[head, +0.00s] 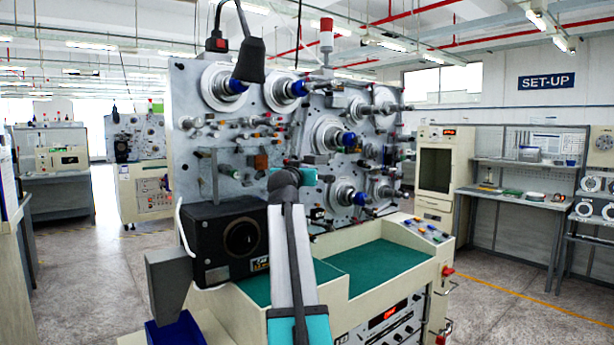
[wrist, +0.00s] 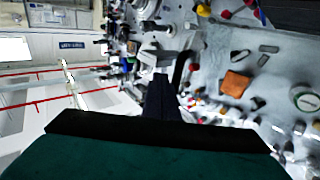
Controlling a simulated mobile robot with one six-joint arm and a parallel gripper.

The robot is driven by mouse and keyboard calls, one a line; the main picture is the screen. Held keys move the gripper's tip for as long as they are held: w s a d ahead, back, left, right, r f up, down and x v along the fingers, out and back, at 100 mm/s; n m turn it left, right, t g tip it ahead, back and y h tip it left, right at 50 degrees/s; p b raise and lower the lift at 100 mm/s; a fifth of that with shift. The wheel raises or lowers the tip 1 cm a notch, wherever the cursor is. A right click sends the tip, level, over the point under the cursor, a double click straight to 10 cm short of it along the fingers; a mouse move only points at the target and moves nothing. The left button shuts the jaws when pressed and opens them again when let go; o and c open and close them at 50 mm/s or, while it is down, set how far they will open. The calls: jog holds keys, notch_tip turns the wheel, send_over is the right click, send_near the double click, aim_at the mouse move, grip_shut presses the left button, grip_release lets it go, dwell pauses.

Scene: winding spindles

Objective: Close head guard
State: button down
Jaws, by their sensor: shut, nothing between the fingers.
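The winding machine's upright grey panel (head: 185,100) fills the middle of the head view, crowded with spindles, rollers and small fittings. I cannot clearly pick out the head guard; a clear plate on posts may stand at the panel's lower left, but its edges are too faint to be sure. My arm reaches up in front of the panel in the head view, and its gripper end is hidden there. In the wrist view my gripper (wrist: 161,98) shows as dark fingers, shut and empty, in front of the panel. An orange-brown block (wrist: 235,84) lies to their right.
A black box with a round opening (head: 228,240) stands left of my arm. A green-topped bench (head: 375,268) spreads below the panel. A dark hanging lamp-like part (head: 250,60) is above. Open floor (head: 510,310) lies at right.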

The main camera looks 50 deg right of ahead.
jog(key=w+d+b, duration=0.2)
jog(key=w+d, duration=0.1)
jog(key=w, duration=0.2)
jog(key=shift+d, duration=0.25)
dwell(0.5)
jog(key=shift+s, duration=0.1)
jog(key=s+a+b, duration=0.1)
jog(key=s, duration=1.2)
jog(key=shift+s+a, duration=0.3)
jog(key=shift+a, duration=0.1)
